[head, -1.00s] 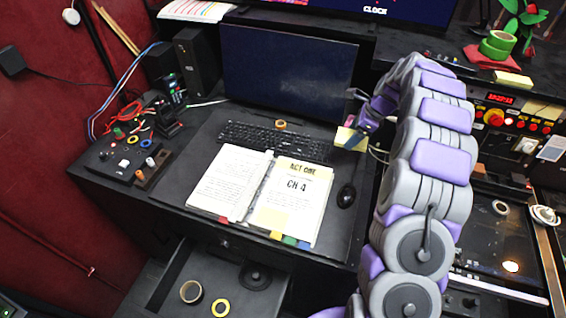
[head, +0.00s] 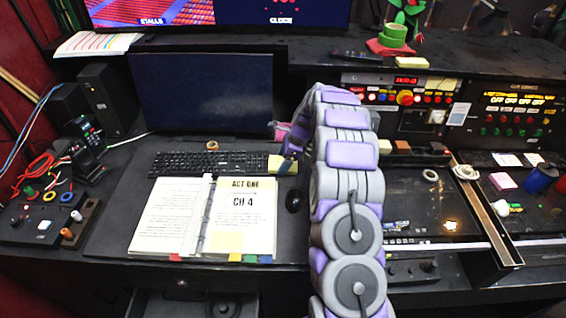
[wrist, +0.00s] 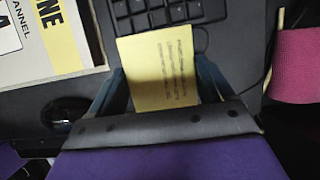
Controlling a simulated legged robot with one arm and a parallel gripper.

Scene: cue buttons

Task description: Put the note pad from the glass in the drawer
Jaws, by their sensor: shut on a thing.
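My gripper (wrist: 163,88) is shut on a yellow note pad (wrist: 165,65) with lines of small dark writing; the pad sticks out between the two fingers. In the head view the note pad (head: 288,166) shows at the end of my arm, by the right end of the keyboard. The open drawer (head: 170,303) is below the desk's front edge at the bottom of the head view, mostly cut off. A dark round roll lies in it. I cannot tell which surface is the glass.
An open script binder (head: 196,238) lies on the desk, with a keyboard (head: 210,163) behind it and a black mouse (head: 293,201) to its right. A monitor (head: 200,92) stands behind. A control console (head: 515,115) is at the right.

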